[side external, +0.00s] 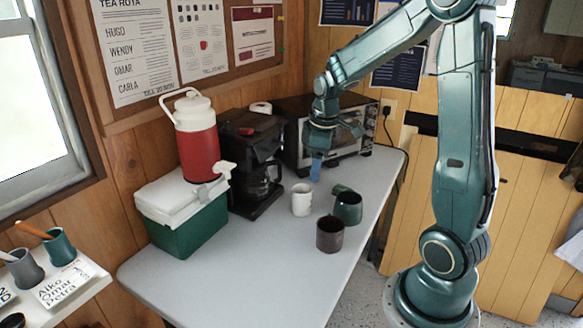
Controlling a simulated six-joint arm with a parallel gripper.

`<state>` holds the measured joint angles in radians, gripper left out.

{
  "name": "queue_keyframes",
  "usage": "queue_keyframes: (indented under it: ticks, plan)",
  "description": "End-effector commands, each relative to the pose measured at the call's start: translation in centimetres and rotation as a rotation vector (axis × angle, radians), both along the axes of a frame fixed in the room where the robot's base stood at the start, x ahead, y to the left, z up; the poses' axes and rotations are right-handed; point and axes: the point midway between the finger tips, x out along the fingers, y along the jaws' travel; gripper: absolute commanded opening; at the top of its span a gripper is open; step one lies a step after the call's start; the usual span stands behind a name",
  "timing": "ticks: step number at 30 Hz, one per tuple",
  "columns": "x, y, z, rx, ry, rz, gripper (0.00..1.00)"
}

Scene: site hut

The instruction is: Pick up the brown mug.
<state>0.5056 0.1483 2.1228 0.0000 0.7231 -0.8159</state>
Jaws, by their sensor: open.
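The brown mug (330,236) stands upright on the white table (240,283), near its right edge, the nearest of a small group of mugs. A dark green mug (348,208) stands just behind it to the right. A white mug (301,199) stands behind it to the left. My gripper (315,172) hangs in the air, pointing down, above and behind the mugs near the oven. It is open, with no object seen in it, and is apart from the brown mug. The brown mug's handle cannot be made out.
A toaster oven (350,152) and a black coffee maker (257,165) stand at the back. A red drink jug (197,147) stands on a green and white cooler (184,228) at left. The table's front part is clear.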

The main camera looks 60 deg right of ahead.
Motion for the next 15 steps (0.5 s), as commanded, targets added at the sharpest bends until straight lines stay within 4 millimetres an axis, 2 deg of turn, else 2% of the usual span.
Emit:
queue_keyframes:
  ticks: [1, 9, 15]
  plan:
    - [0.2, -1.2, -1.2, 0.006, 0.019, 0.006, 0.61]
    - [0.2, -6.6, -6.8, 0.034, 0.093, 0.076, 0.61]
    - [-0.4, -9.2, -10.0, 0.054, 0.123, 0.115, 0.61]
